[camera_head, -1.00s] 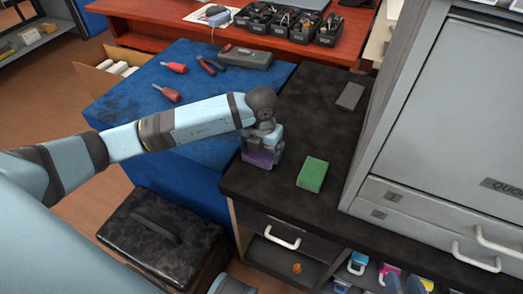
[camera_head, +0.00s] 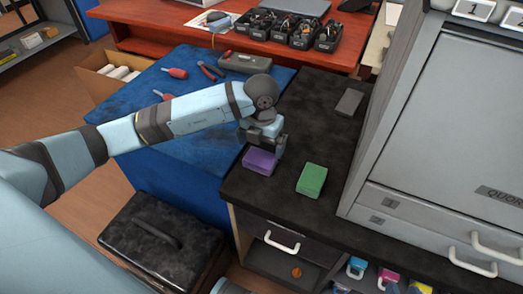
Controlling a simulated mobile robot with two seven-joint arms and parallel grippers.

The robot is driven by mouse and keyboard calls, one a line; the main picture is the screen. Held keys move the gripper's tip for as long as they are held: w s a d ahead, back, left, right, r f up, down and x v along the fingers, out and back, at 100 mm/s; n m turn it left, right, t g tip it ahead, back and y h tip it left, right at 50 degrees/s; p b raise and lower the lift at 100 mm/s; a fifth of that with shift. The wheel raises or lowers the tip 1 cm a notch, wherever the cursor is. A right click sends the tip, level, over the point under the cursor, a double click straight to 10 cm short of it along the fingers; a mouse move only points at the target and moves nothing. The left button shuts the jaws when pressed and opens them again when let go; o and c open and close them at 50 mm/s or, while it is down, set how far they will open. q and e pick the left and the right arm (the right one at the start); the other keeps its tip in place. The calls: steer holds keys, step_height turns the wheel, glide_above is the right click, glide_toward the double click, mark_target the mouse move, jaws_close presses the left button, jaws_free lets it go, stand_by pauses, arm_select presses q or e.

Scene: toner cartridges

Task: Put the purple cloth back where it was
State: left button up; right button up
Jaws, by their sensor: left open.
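The purple cloth (camera_head: 259,161), a folded block, lies on the black countertop (camera_head: 283,210) near its left edge. My left gripper (camera_head: 264,148) is open just behind and above the cloth, and its fingers hide a little of the cloth's far side. I cannot tell whether a finger touches it. My right gripper is not in view.
A green block (camera_head: 312,178) lies to the right of the cloth, and a grey block (camera_head: 349,101) lies farther back. A grey cabinet (camera_head: 450,120) stands at the right. A blue-topped bench (camera_head: 190,120) with tools adjoins at the left. The counter between the blocks is clear.

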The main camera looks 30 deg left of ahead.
mark_target(261, 156)
arm_select(q)
step_height(261, 156, up, 7)
steer(key=p, duration=0.1)
arm_select(e)
steer(key=shift+s+d+f+g, duration=0.15)
steer(key=shift+s+f+g, duration=0.2)
steer(key=shift+f, duration=0.25)
arm_select(q)
steer(key=shift+f, duration=0.1)
arm_select(e)
steer(key=shift+r, duration=0.2)
